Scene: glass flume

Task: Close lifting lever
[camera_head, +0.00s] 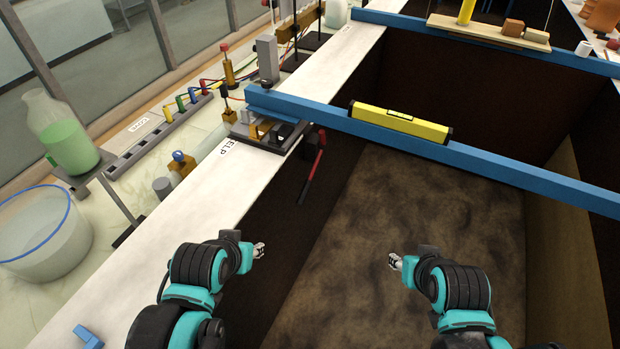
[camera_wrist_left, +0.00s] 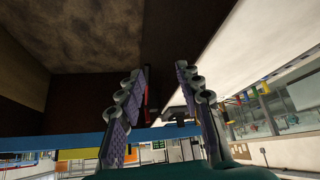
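The lifting lever (camera_head: 311,177) has a red handle and hangs down over the inner edge of the flume wall, below a dark mounting plate (camera_head: 268,134). In the left wrist view the red lever (camera_wrist_left: 147,96) shows between the fingers, farther off. My left gripper (camera_head: 260,250) is nearer the camera than the lever, apart from it. In the left wrist view my left gripper (camera_wrist_left: 160,72) is open and empty. My right gripper (camera_head: 394,261) hangs over the flume bed, away from the lever; its finger opening is too small to judge.
A blue beam (camera_head: 490,162) crosses the flume just beyond the lever and carries a yellow level (camera_head: 400,122). The white wall top (camera_head: 190,215) runs along the left. A bottle of green liquid (camera_head: 62,135) and a clear tub (camera_head: 42,235) stand left. The space above the brown bed is free.

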